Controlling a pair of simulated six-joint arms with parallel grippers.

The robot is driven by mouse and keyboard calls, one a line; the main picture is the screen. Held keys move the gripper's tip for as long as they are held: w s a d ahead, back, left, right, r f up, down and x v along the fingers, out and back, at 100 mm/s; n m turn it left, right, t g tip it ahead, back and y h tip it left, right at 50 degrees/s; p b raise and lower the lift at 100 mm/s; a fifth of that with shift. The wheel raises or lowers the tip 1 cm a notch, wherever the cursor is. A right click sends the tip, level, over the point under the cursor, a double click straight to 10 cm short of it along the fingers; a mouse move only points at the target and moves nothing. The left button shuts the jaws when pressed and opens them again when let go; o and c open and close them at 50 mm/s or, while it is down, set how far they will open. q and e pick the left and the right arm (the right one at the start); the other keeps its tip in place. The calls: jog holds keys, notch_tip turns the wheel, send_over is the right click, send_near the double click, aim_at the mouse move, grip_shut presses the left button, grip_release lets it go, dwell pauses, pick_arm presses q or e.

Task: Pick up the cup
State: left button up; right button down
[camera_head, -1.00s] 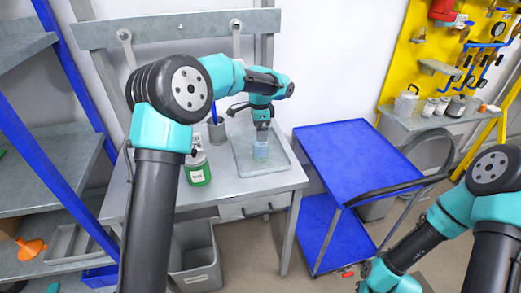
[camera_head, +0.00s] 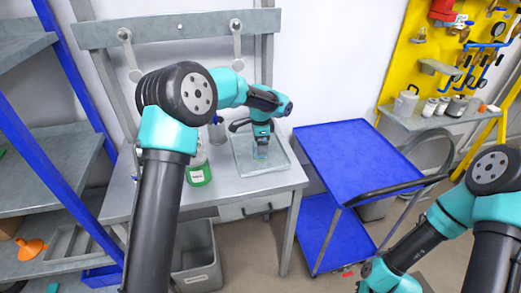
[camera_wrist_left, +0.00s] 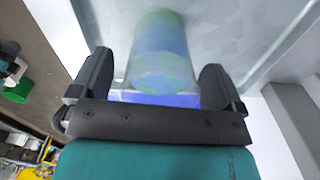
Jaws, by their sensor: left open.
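The cup (camera_head: 261,153) is a clear bluish, see-through vessel standing on the grey tray (camera_head: 243,168) on the workbench. My left gripper (camera_head: 261,145) is right at the cup and partly covers it in the head view. In the left wrist view the cup (camera_wrist_left: 160,50) lies between the two spread fingers of my left gripper (camera_wrist_left: 157,82), with a gap visible on each side. The left gripper is open. My right arm shows at the lower right of the head view, but its gripper is out of the picture.
A bottle with green liquid (camera_head: 198,172) stands left of the tray, near my left arm. A blue cart (camera_head: 350,160) stands right of the bench. A grey bin (camera_head: 195,262) is under the bench, and a grey shelf (camera_head: 50,160) is at left.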

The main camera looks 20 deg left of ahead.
dwell(0.4)
pick_arm(q)
jog(key=c, duration=1.1)
jog(key=shift+r, duration=0.3)
jog(key=shift+s+d+r, duration=0.7)
jog(key=shift+s+r, duration=0.05)
jog(key=shift+s, duration=1.8)
jog(key=shift+s+d+r, duration=0.75)
jog(key=shift+s, duration=1.8)
jog(key=shift+s+d+r, duration=0.7)
jog(key=shift+s+r, duration=0.05)
jog(key=shift+s, duration=1.8)
